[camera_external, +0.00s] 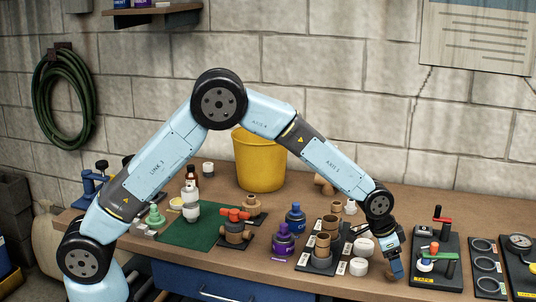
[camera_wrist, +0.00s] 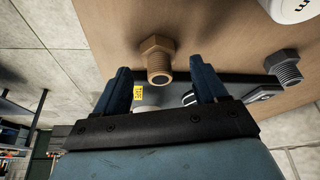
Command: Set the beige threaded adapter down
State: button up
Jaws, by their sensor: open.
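The beige threaded adapter (camera_wrist: 157,60) stands on the brown bench top in the wrist view, with a hex collar and a threaded end facing the camera. My gripper (camera_wrist: 159,72) is open, with one blue finger on each side of the adapter and a visible gap to both. The adapter sits at or just beyond the fingertips; its exact depth between them is unclear. In the external view my gripper (camera_external: 394,272) is low at the bench's front edge, and I cannot make out the adapter there.
A grey threaded fitting (camera_wrist: 286,68) and a white round part (camera_wrist: 290,9) lie to the right in the wrist view. A black valve board (camera_external: 437,260) is right of my gripper. White caps (camera_external: 361,248) and a fitting tray (camera_external: 318,262) are left. A yellow bucket (camera_external: 259,162) stands behind.

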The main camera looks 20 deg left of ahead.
jog(key=shift+x, duration=0.85)
jog(key=shift+c, duration=0.5)
jog(key=c, duration=1.1)
jog(key=shift+r, duration=0.1)
jog(key=shift+c, duration=0.2)
